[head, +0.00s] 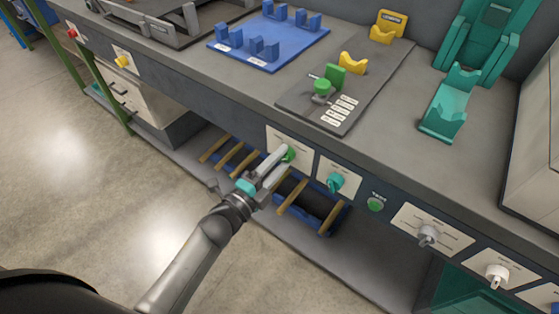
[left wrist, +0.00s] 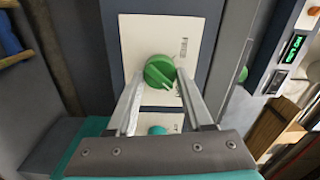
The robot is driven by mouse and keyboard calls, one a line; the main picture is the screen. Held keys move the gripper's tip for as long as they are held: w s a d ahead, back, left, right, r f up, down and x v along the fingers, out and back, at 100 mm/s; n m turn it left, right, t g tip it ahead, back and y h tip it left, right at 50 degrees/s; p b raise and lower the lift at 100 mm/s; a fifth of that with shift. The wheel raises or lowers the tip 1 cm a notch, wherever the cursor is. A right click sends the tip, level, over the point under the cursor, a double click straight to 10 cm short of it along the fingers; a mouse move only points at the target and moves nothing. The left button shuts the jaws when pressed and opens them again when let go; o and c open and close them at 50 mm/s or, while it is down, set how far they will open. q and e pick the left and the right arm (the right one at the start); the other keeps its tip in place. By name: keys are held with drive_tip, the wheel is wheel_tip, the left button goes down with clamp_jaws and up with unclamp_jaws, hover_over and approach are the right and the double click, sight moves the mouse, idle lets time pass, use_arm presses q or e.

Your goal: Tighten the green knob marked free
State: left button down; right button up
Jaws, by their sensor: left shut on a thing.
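The round green knob (head: 290,154) sits on a white plate (head: 276,136) on the bench's front panel. Small print on the plate is too small to read. My left gripper (head: 281,157) reaches the panel from below, and in the left wrist view its two fingers (left wrist: 160,82) lie on either side of the knob, shut on it. The fingers hide part of the knob in the head view. My right gripper is not in view.
A teal knob (head: 336,182), a green button (head: 376,204) and white knobs (head: 428,235) line the panel to the right. The floor at left is clear.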

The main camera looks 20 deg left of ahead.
use_arm(q)
drive_tip(key=shift+m, duration=0.3)
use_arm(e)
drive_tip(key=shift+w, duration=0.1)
use_arm(q)
drive_tip(key=shift+c, duration=1.5)
unclamp_jaws()
drive_tip(key=shift+s, duration=0.1)
drive_tip(key=p+v, duration=0.2)
drive_tip(key=v, duration=1.3)
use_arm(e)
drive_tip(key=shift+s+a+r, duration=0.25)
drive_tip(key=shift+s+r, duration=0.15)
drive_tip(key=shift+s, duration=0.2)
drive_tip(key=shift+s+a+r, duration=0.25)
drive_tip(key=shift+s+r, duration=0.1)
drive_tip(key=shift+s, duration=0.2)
use_arm(q)
drive_tip(key=shift+r, duration=0.15)
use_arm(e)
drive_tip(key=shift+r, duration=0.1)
